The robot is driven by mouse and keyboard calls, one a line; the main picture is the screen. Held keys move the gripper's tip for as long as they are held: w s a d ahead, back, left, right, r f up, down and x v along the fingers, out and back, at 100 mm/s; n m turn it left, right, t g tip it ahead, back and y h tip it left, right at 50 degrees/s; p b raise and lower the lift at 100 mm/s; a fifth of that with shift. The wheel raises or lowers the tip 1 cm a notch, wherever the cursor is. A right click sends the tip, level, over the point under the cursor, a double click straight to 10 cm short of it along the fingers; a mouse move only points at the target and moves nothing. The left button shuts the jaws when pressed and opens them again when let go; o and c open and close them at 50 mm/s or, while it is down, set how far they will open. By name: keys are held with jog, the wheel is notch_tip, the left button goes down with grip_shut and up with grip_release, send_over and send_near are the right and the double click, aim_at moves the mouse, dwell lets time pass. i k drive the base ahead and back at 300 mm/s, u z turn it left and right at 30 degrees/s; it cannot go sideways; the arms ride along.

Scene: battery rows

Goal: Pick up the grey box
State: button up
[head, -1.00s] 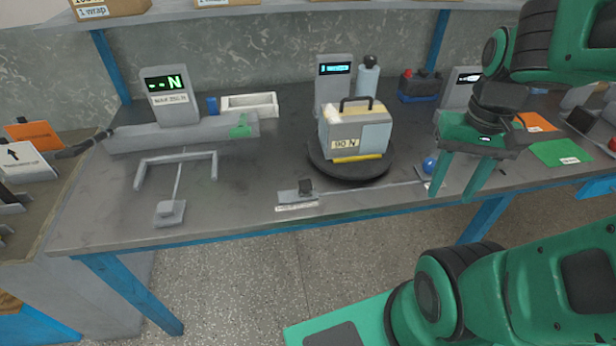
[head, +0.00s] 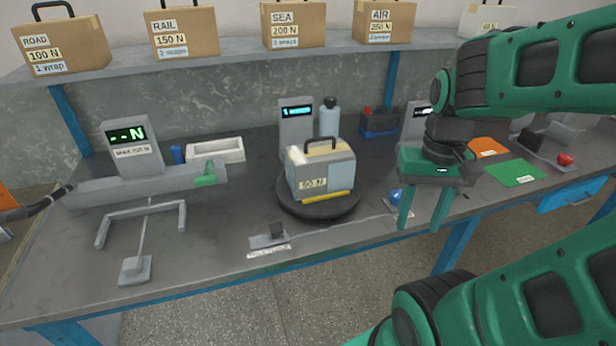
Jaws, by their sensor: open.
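The grey box (head: 328,178) has a dark top handle, a "90 N" label and a yellow strip at its foot. It stands upright on a round black turntable (head: 318,209) at the middle of the bench. My gripper (head: 421,222) is open and empty, its two green fingers pointing down. In the picture it is to the right of the box, apart from it, near the bench's front edge.
A blue ball (head: 395,196) shows just left of my fingers. Behind the box stand a display unit (head: 296,133) and a grey bottle (head: 329,117). A force gauge (head: 134,150) is at left. Labelled cartons (head: 184,35) line the shelf above. Green and orange cards (head: 514,173) lie at right.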

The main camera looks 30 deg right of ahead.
aim_at(321, 166)
jog(key=k, duration=1.3)
jog(key=u, duration=0.15)
jog(key=i, duration=0.85)
jog(key=z, duration=0.45)
jog(key=i, duration=0.9)
jog(key=z, duration=0.55)
